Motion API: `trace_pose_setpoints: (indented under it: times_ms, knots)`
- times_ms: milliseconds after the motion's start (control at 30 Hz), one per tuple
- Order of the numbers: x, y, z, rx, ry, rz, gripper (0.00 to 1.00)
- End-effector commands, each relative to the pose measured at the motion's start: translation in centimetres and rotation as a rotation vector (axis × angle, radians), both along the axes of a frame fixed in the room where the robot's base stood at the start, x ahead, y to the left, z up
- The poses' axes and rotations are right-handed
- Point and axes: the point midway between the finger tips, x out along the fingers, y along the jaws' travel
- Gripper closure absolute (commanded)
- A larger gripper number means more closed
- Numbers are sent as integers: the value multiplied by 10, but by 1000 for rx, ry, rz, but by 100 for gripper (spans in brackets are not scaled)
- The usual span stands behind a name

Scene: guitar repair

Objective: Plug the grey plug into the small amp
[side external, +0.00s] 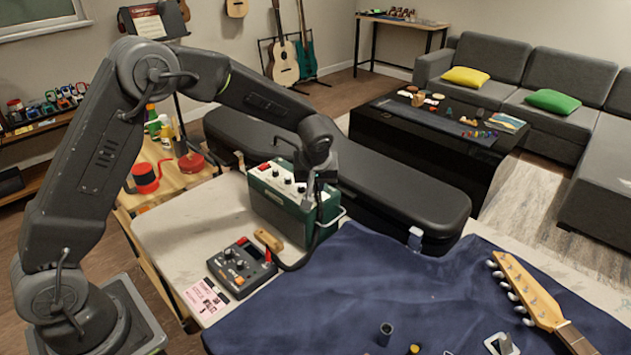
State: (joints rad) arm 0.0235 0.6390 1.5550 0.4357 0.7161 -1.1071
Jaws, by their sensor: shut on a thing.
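The small amp (268,207) is a green box with a cream top panel, knobs and a handle. It stands at the back edge of the pale worktop. My gripper (321,203) is at the amp's right end, pointing down and shut on the grey plug. The plug is too small and dark to make out clearly between the fingers. A dark cable (298,265) hangs from below the gripper and curves toward the pedal (241,266). The amp's socket cannot be made out, and I cannot tell whether the plug touches the amp.
A small wooden block (268,240) lies between amp and pedal. A pink card (205,299) lies left of the pedal. A long black case (400,190) is behind the amp. A blue cloth (350,285) covers the front right, with a guitar headstock (527,290) on it.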

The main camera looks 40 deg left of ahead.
Motion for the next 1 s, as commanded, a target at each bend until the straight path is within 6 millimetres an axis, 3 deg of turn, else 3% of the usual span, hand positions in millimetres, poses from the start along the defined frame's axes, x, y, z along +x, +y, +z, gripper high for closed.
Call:
trace_pose_setpoints:
  times_ms: [1000]
  knots:
    - [0, 0, -7, 1, 1, -1, 100]
